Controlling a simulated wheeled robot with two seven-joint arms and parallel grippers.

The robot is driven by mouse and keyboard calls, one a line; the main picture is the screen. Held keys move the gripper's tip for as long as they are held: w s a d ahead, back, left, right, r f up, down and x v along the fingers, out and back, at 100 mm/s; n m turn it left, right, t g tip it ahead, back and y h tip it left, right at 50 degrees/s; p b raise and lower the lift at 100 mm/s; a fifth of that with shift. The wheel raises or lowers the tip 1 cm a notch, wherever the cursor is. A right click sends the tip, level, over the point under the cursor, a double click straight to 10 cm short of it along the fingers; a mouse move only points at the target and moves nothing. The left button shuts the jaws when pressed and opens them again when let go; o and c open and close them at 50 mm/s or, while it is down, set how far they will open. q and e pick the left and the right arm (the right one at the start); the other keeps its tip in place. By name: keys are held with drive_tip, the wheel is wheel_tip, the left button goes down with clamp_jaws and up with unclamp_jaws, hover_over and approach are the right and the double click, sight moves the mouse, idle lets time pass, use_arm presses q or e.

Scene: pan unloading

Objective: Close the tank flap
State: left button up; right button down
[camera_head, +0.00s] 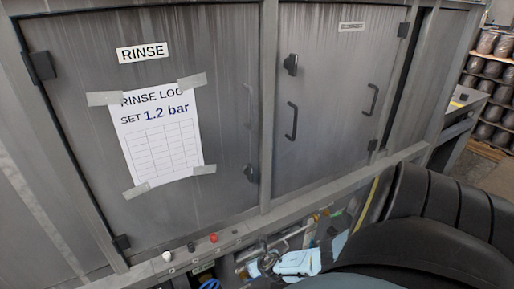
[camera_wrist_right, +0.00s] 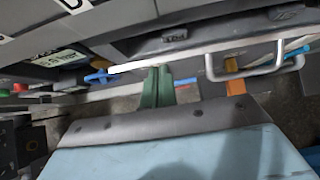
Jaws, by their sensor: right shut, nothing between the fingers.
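I cannot tell which panel is the tank flap. In the head view, a grey left door (camera_head: 70,130) bears a RINSE label and a taped rinse log. A grey right door (camera_head: 335,75) has a latch and two dark bar handles. Both doors look shut, though a dark strip runs beside the right door's outer edge. In the wrist view my right gripper (camera_wrist_right: 157,72) shows as green fingers, shut together and empty, near a pale bar under a grey ledge. My light blue right wrist is low in the head view, below the doors. My left gripper is not in view.
A ledge with a white knob (camera_head: 167,256) and a red knob (camera_head: 213,238) runs below the doors. A metal loop handle (camera_wrist_right: 265,66) and a blue lever (camera_wrist_right: 101,77) are near my right gripper. Shelves of dark containers (camera_head: 490,85) stand far right.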

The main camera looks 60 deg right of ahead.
drive_tip(key=shift+w+d+r, duration=0.35)
drive_tip(key=shift+w, duration=0.3)
drive_tip(key=shift+w+d+r, duration=0.3)
drive_tip(key=shift+w+r, duration=0.05)
drive_tip(key=shift+w, duration=0.25)
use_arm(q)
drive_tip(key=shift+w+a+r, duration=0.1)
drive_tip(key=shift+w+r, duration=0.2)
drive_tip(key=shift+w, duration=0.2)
use_arm(e)
drive_tip(key=shift+w+r, duration=0.15)
